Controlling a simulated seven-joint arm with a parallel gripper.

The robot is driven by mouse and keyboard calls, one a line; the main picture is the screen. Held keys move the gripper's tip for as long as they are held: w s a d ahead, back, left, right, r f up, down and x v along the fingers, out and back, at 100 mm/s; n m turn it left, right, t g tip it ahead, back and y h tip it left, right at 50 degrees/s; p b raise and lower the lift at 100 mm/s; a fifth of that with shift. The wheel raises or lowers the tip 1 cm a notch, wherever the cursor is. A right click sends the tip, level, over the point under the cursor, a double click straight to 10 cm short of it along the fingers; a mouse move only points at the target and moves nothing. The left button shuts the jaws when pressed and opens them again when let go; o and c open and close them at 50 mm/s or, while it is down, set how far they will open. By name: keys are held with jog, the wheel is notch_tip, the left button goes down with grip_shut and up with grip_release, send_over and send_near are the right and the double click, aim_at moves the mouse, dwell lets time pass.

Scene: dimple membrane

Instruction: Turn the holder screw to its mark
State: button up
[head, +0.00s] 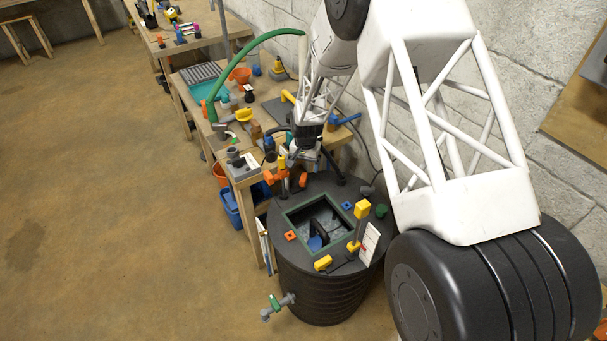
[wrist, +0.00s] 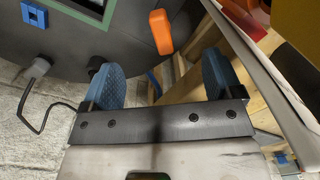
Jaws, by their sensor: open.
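My gripper (wrist: 161,78) is open in the wrist view, its two blue pads wide apart with nothing between them. An orange rounded handle (wrist: 160,32) lies just beyond the pads, over the edge of the dark drum lid, and looks apart from both pads. I take it for the holder screw, but cannot be sure; no mark shows clearly. In the head view my gripper (head: 304,152) is above the far edge of the lid. An orange handle (head: 302,180) and an orange clamp-like piece (head: 276,176) show just below it; contact cannot be told there.
The dark drum (head: 325,298) has a green-framed square opening (head: 291,214). Yellow upright handle (head: 361,211), yellow block (head: 323,263) and green knob (head: 381,211) stand on its lid. A cluttered wooden bench (head: 262,112) adjoins behind; a block wall is at right. Open floor lies left.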

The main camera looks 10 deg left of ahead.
aim_at(304, 177)
jog(key=d+m+y, duration=0.1)
jog(key=m, duration=0.2)
jog(key=s+d+f+m+g+y, duration=0.1)
jog(key=m+y, duration=0.1)
jog(key=m, duration=0.2)
jog(key=d+f+m+y, duration=0.1)
jog(key=m+y, duration=0.1)
jog(key=m, duration=0.2)
jog(key=shift+s+d+f+g, duration=0.15)
jog(key=shift+s+f+g, duration=0.05)
jog(key=shift+s+g, duration=0.2)
jog(key=m+y, duration=0.2)
jog(key=shift+w+d+m+t, duration=0.3)
jog(key=shift+w+d+m, duration=0.05)
jog(key=shift+m, duration=0.05)
jog(key=m+y, duration=0.1)
jog(key=w+d+m+t, duration=0.1)
jog(key=m, duration=0.1)
jog(key=shift+w+r+y, duration=0.15)
jog(key=shift+w+y, duration=0.1)
jog(key=shift+y, duration=0.15)
jog(key=shift+x, duration=3.9)
